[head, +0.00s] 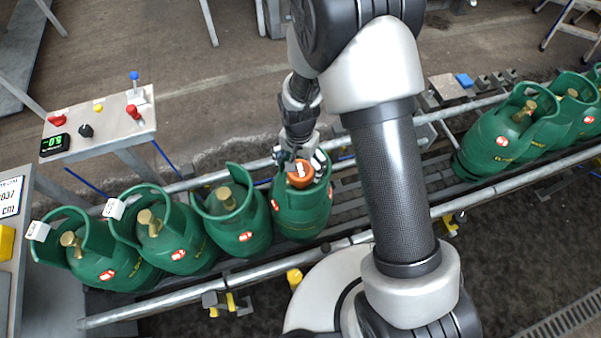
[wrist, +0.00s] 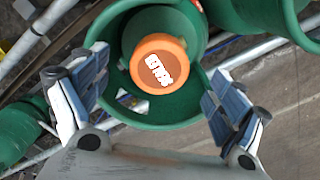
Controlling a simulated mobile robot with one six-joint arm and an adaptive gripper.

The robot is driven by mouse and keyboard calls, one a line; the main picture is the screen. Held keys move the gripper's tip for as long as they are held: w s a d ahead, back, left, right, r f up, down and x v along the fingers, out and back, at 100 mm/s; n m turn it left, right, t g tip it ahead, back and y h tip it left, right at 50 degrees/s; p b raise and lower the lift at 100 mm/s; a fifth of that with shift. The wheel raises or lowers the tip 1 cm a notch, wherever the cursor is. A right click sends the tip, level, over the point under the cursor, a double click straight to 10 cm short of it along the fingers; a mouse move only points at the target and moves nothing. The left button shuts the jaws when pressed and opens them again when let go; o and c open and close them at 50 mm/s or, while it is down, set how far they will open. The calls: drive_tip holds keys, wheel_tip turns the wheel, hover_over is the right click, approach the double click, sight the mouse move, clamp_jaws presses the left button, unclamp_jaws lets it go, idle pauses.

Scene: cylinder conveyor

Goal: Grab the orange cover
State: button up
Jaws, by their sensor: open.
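The orange cover (head: 300,174) sits on top of a green gas cylinder (head: 302,212) on the conveyor, inside its collar. In the wrist view the orange cover (wrist: 159,63) is round with a white label, near the upper middle, within the green collar (wrist: 152,118). My gripper (head: 303,160) is above this cylinder. In the wrist view my gripper (wrist: 155,95) is open, one finger on each side of the collar and cover. The fingers look apart from the cover; how far above it they are, I cannot tell.
Several green cylinders (head: 235,222) stand on the conveyor to the left, with brass valves and no orange cover. More cylinders (head: 495,137) stand at the right. The conveyor rail (head: 180,300) runs along the front. A control panel (head: 98,125) with buttons stands at the left.

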sight(299, 173)
drive_tip(key=shift+f+b, duration=1.15)
drive_tip(key=shift+f, duration=1.6)
drive_tip(key=shift+r, duration=0.1)
drive_tip(key=shift+c, duration=0.3)
drive_tip(key=c, duration=1.1)
